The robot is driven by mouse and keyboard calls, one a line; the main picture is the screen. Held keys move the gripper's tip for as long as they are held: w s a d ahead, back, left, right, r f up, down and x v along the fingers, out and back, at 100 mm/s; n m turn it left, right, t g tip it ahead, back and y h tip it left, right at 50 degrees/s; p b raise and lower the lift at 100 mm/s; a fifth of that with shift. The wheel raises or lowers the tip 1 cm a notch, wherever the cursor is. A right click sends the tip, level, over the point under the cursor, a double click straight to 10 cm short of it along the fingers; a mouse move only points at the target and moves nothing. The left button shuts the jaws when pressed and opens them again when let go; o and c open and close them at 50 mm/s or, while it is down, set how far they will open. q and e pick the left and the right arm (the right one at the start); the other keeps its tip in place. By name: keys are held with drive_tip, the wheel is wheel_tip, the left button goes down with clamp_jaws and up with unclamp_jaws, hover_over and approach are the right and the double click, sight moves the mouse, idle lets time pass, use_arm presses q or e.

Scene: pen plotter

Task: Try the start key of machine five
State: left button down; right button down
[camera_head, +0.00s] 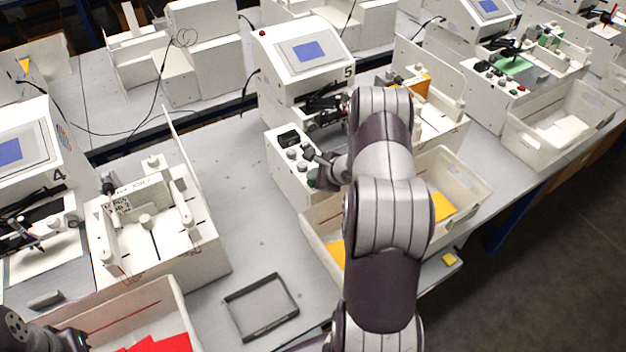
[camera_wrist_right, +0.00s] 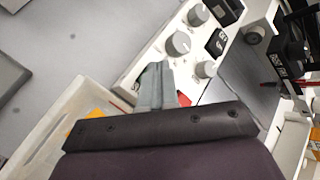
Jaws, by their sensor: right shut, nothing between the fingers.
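Machine five (camera_head: 300,60) is a white plotter with a blue screen and a "5" on its front. Its white control panel (camera_head: 285,165) carries a black switch and several grey knobs. A small green spot, likely the start key (camera_head: 312,183), shows at the panel's near end in the head view. My right gripper (camera_head: 318,168) is shut and empty over that end. In the wrist view its grey fingers (camera_wrist_right: 158,70) cover part of the panel (camera_wrist_right: 150,60), beside a red key (camera_wrist_right: 184,99). The start key is hidden there, and contact cannot be told.
A cream bin (camera_head: 462,170) with yellow sheets stands just in front of machine five. Machine four (camera_head: 30,140) is at the left, with a bin (camera_head: 110,305) of red sheets. An empty grey tray (camera_head: 262,306) lies on the table.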

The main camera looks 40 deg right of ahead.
drive_tip(key=shift+r, duration=0.55)
drive_tip(key=shift+r+p, duration=1.5)
drive_tip(key=shift+r, duration=1.1)
drive_tip(key=shift+f, duration=0.1)
